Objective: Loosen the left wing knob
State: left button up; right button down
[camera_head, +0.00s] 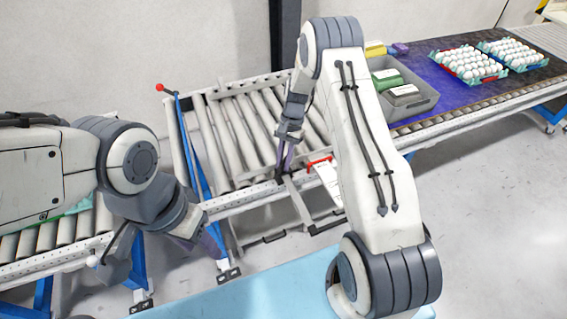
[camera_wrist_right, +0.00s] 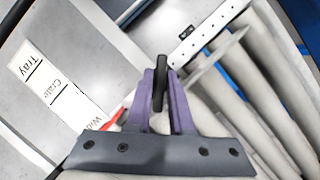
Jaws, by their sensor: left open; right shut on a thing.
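My right gripper (camera_head: 281,168) is at the front rail of the roller conveyor in the head view. In the right wrist view its purple fingers (camera_wrist_right: 160,90) are shut on a dark, upright wing knob (camera_wrist_right: 161,68) beside a white perforated rail (camera_wrist_right: 212,32). In the head view the fingers hide the knob, and I cannot tell whether it has turned. My left gripper (camera_head: 216,240) is open and empty at the lower left, in front of the conveyor and apart from it. Its fingertips are partly hard to make out.
A red ball-topped lever (camera_head: 160,87) stands left of the rollers (camera_head: 222,140). A grey crate (camera_head: 412,105) and egg trays (camera_head: 505,68) lie right.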

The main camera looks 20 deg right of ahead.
jog(key=n+g+h+b, duration=0.1)
jog(key=n, duration=0.3)
jog(key=shift+n, duration=0.4)
jog(key=n+h, duration=0.2)
jog(key=n, duration=0.2)
jog(key=shift+g, duration=0.3)
jog(key=shift+n, duration=0.3)
jog(key=c, duration=0.8)
grip_release()
jog(key=shift+c, duration=0.2)
jog(key=shift+w+r+b, duration=0.1)
jog(key=shift+b, duration=0.2)
